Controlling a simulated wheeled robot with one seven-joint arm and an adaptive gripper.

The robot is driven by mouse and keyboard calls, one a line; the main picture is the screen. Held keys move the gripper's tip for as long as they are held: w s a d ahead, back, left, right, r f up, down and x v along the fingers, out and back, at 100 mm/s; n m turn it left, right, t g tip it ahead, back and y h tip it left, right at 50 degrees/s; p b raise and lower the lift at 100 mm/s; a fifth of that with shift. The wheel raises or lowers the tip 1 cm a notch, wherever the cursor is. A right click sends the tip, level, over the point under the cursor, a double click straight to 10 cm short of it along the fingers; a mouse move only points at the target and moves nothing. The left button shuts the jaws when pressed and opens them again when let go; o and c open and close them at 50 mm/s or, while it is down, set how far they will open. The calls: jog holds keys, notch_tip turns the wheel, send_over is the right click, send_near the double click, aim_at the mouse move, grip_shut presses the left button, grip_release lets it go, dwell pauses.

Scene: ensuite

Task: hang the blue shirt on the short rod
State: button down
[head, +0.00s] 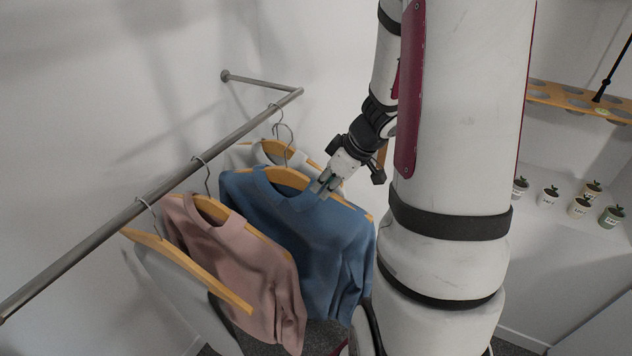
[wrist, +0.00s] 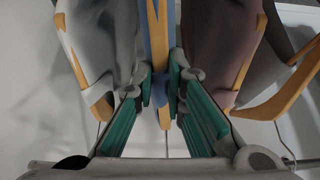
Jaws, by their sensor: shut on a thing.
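The blue shirt (head: 315,235) is on a wooden hanger, among the other garments in the head view. My gripper (head: 325,182) is shut on the shoulder end of its hanger. In the wrist view the green finger pads (wrist: 160,92) close on the wooden hanger arm, with a strip of blue cloth between them. The blue shirt's hanger hook (head: 284,138) shows just below and right of the long rod; I cannot tell surely whether it is clear of it. The short rod (head: 262,83) runs from the wall to the long rod's far end and is bare.
The long rod (head: 120,218) carries a pink shirt (head: 235,255), a bare-looking wooden hanger (head: 190,268) with a grey garment, and a white garment (head: 262,153) behind the blue shirt. Several small pots (head: 580,205) stand on a ledge at the right.

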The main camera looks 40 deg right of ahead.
aim_at(337, 194)
jog(key=shift+s+d, duration=0.3)
jog(key=shift+s, duration=0.4)
jog(key=shift+s+d, duration=0.25)
jog(key=shift+s, duration=0.45)
jog(key=shift+f+b, duration=0.1)
jog(key=shift+b, duration=0.2)
